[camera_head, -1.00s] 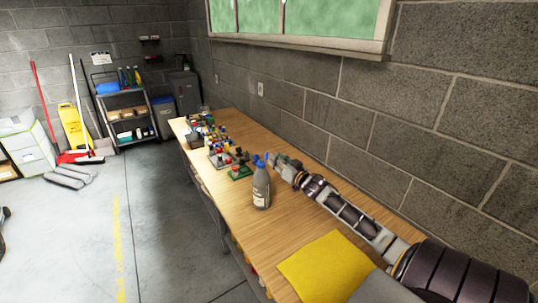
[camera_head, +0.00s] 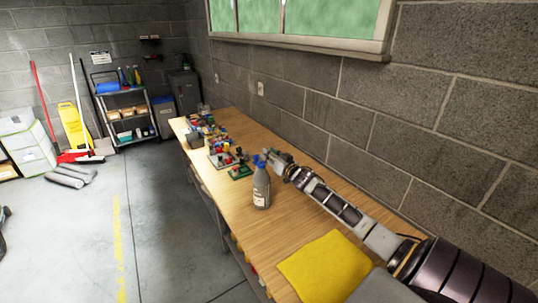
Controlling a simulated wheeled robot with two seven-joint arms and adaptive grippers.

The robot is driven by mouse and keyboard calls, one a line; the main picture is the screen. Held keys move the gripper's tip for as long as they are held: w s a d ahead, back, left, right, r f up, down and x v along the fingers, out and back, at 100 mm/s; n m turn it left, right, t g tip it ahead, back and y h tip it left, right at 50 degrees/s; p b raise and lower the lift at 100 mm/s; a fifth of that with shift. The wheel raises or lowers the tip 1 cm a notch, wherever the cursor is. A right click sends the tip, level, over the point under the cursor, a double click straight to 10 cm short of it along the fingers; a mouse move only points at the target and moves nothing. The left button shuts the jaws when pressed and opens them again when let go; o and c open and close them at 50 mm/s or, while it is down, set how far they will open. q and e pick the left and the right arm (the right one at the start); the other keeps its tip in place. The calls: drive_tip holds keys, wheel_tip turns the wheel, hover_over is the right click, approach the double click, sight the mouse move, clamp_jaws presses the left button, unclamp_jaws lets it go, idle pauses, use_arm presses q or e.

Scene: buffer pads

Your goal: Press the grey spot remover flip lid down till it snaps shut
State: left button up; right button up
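A grey spot remover bottle (camera_head: 261,188) with a pale label stands upright on the wooden workbench (camera_head: 235,208). Its blue lid (camera_head: 259,160) is at the top; the lid's exact angle is too small to tell. My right gripper (camera_head: 270,156) is at the lid, just behind and to the right of the bottle's top. Whether it touches the lid cannot be told. Its fingers are small and partly hidden, so their opening is unclear. My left gripper does not show clearly; only a dark piece is at the left edge.
A yellow cloth (camera_head: 325,266) lies at the near end of the bench. Boards with several small coloured pieces (camera_head: 222,157) stand beyond the bottle. A brick wall (camera_head: 330,100) runs along the bench's right side. Bare bench lies in front of the bottle.

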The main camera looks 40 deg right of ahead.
drive_tip(key=shift+w, duration=0.4)
clamp_jaws()
